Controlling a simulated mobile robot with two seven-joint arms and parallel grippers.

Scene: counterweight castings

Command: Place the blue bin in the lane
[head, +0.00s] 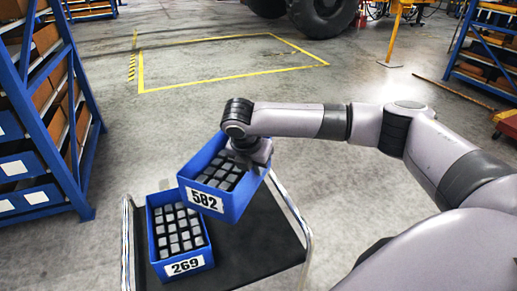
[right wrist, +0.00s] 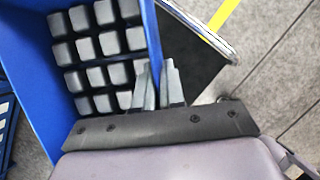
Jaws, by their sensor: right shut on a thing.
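A blue bin labelled 582 (head: 213,200) is filled with dark grey castings and appears raised over the black cart (head: 262,245). My right gripper (head: 248,158) is shut on the bin's upper right wall. In the right wrist view, the fingers (right wrist: 158,82) pinch the rim of the blue bin (right wrist: 38,85), with the castings beside them. A second blue bin, labelled 269 (head: 184,267), stands on the cart with similar castings. A yellow-taped rectangle (head: 232,76) marks bare floor ahead; I cannot tell whether it is the lane. My left gripper is out of view.
A blue rack (head: 45,110) with bins and boxes stands at the left. Another rack (head: 485,50) stands at the far right. A large tyre (head: 322,15) and a yellow stand (head: 393,35) are at the back. The floor between the cart and the yellow rectangle looks clear.

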